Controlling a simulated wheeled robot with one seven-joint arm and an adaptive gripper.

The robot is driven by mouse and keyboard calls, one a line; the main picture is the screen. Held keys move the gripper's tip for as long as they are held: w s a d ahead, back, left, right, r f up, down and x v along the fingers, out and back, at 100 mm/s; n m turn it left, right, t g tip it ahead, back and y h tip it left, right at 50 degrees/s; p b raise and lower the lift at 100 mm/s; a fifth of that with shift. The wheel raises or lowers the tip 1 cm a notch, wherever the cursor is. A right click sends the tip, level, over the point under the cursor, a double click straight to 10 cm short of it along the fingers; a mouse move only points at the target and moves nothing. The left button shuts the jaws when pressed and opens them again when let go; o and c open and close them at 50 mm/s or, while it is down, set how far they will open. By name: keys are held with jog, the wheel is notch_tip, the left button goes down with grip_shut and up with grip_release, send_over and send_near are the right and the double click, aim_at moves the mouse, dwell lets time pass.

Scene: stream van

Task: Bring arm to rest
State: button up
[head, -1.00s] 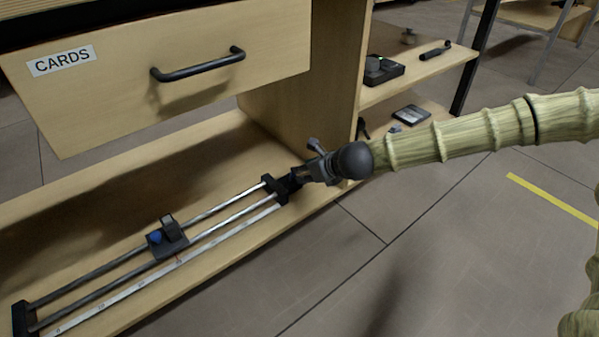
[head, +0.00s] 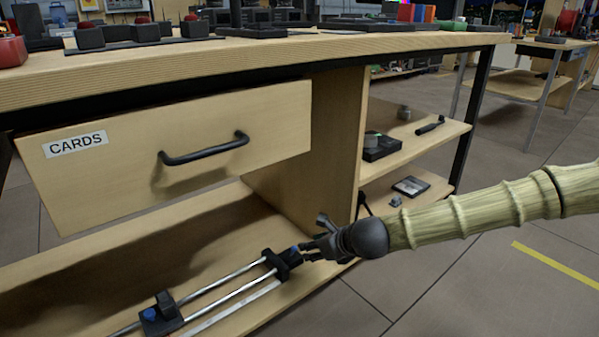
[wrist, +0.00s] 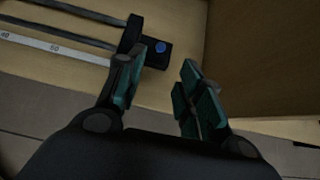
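My gripper (head: 312,252) is at the end of my arm (head: 470,214), low in front of the bench, beside the right end block of a slider rail (head: 215,294). In the wrist view my gripper (wrist: 158,88) has its two green-padded fingers apart, with nothing between them. The rail's dark end block (wrist: 154,52), with a blue knob, is just beyond the left finger. I cannot tell whether the finger touches it. The arm reaches in from the right.
The rail lies on the lower shelf (head: 60,268) and carries a small carriage (head: 160,315). A drawer (head: 110,180) labelled CARDS hangs above it. Right-hand shelves (head: 440,140) hold small devices. The bench top (head: 300,48) is above. Floor (head: 450,300) at the right is clear.

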jog(key=s+d+f+n+g+h+p, duration=0.15)
jog(key=s+f+n+p, duration=0.25)
jog(key=s+f+n, duration=0.45)
jog(key=s+f+n+g+h+p, duration=0.1)
jog(key=s+f+n+g+p, duration=0.3)
jog(key=s+f, duration=0.7)
jog(key=s+d+r+n+g+h+p, duration=0.15)
jog(key=s+d+n+p, duration=0.25)
jog(key=s+d+n, duration=0.55)
jog(key=s+d+n+g+h+p, duration=0.1)
jog(key=s+d+n+h+p, duration=0.3)
jog(key=s, duration=0.9)
notch_tip(320, 180, up, 38)
jog(key=n+y+p, duration=0.2)
jog(key=p, duration=3.4)
jog(key=shift+w+d+p, duration=0.25)
jog(key=shift+w+p, duration=0.15)
jog(key=shift+f, duration=0.1)
